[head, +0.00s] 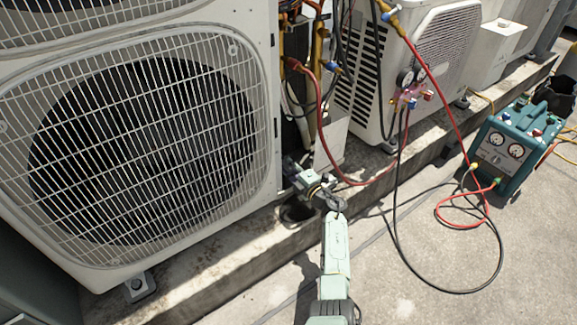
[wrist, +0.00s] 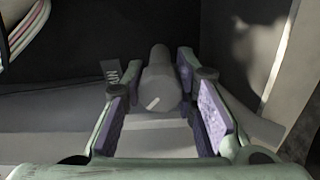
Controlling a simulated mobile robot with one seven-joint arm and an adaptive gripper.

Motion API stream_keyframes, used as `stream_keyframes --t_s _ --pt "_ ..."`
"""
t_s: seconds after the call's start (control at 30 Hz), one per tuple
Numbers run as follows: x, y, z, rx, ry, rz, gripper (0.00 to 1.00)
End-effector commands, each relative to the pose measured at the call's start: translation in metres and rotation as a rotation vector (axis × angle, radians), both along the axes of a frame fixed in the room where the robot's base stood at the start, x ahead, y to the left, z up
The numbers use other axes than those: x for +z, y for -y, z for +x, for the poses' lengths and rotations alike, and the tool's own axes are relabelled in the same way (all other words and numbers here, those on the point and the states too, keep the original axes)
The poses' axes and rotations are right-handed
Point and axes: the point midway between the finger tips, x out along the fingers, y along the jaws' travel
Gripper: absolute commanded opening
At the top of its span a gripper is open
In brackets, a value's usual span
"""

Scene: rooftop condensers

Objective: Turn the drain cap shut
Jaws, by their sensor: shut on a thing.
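The drain cap (wrist: 157,98) is a grey rounded piece with a short white slanted line on its face, at the middle of the wrist view. My gripper (wrist: 161,85) is around it, with a purple-grey pad on each side, and is shut on it. A grey stem or body shows behind the cap. In the head view my gripper (head: 322,191) is low at the right corner of the large condenser, beside a small grey fitting (head: 308,178). The cap itself cannot be made out in that view.
The large condenser (head: 140,140) stands left on a concrete kerb (head: 215,255). A second condenser (head: 425,50) stands behind, with gauges and a red hose (head: 345,180). A teal machine (head: 507,145) and a looped black hose (head: 440,290) lie right. The near right floor is clear.

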Motion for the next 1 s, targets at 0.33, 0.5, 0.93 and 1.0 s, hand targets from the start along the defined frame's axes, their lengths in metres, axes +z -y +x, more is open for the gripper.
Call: stream_keyframes --t_s 0.33,0.5,0.93,1.0 --pt "-0.0002 0.0003 -0.0001 0.000 -0.001 0.001 0.42" --pt "-0.0001 0.0001 0.0000 0.000 -0.001 0.001 0.48" --pt "0.0026 -0.0001 0.0002 0.000 -0.095 0.129 0.48" --pt "0.0028 -0.0001 0.0001 0.000 -0.154 0.211 0.48"
